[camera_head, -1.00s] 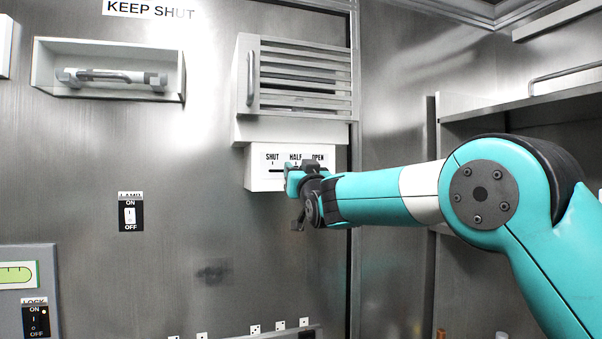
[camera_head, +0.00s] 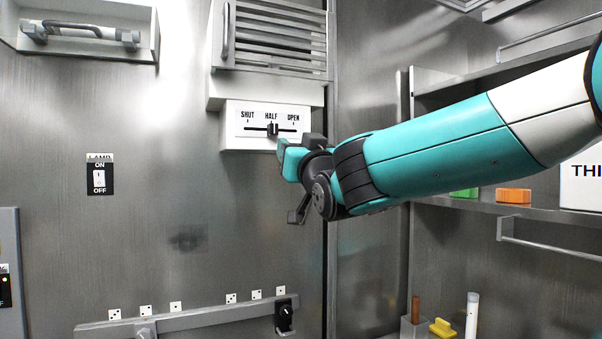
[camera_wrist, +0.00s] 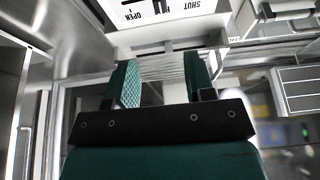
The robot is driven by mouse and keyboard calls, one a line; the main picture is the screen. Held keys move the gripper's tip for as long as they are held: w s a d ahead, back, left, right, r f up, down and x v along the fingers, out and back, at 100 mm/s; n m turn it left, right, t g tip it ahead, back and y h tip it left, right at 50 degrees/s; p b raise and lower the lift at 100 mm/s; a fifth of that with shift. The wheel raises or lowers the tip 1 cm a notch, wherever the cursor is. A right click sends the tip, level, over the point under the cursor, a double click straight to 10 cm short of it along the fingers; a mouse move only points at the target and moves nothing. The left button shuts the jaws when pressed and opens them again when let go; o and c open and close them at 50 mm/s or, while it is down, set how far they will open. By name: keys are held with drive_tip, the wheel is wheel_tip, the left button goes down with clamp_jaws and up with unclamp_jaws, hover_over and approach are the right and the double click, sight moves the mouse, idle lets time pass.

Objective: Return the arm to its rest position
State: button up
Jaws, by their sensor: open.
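My arm, teal and white, reaches in from the right in the head view. My gripper (camera_head: 290,185) is just below and to the right of the vent slider panel (camera_head: 232,141), apart from its knob as far as I can tell. The dark slider knob (camera_head: 272,129) stands at the HALF mark. In the wrist view my gripper (camera_wrist: 160,85) has its two teal fingers spread wide with nothing between them. The panel (camera_wrist: 190,20) shows upside down at the top of that view.
The louvred vent (camera_head: 275,40) is above the panel. A lamp switch (camera_head: 99,175) is on the wall at left. A rail with a black knob (camera_head: 285,315) runs low. Shelves at right hold a green block (camera_head: 465,193) and an orange block (camera_head: 513,195).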

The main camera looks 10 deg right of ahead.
drive_tip(key=shift+v, duration=1.05)
drive_tip(key=s+f+n+g, duration=0.1)
drive_tip(key=s+f+g, duration=0.3)
drive_tip(key=f, duration=0.3)
drive_tip(key=s+f+g+y, duration=0.1)
drive_tip(key=s+f+g, duration=0.3)
drive_tip(key=f, duration=0.3)
drive_tip(key=s+f+n+g, duration=0.1)
drive_tip(key=s+f+g, duration=0.25)
drive_tip(key=f, duration=0.25)
drive_tip(key=s+f+n+g, duration=0.1)
drive_tip(key=s+f+g, duration=0.2)
drive_tip(key=s, duration=0.4)
drive_tip(key=s+f+n+g, duration=0.1)
drive_tip(key=s+f+g, duration=0.3)
drive_tip(key=s, duration=0.3)
drive_tip(key=s+d+f+n+g, duration=0.1)
drive_tip(key=s+f+g, duration=0.3)
drive_tip(key=s, duration=0.3)
drive_tip(key=shift+s, duration=0.4)
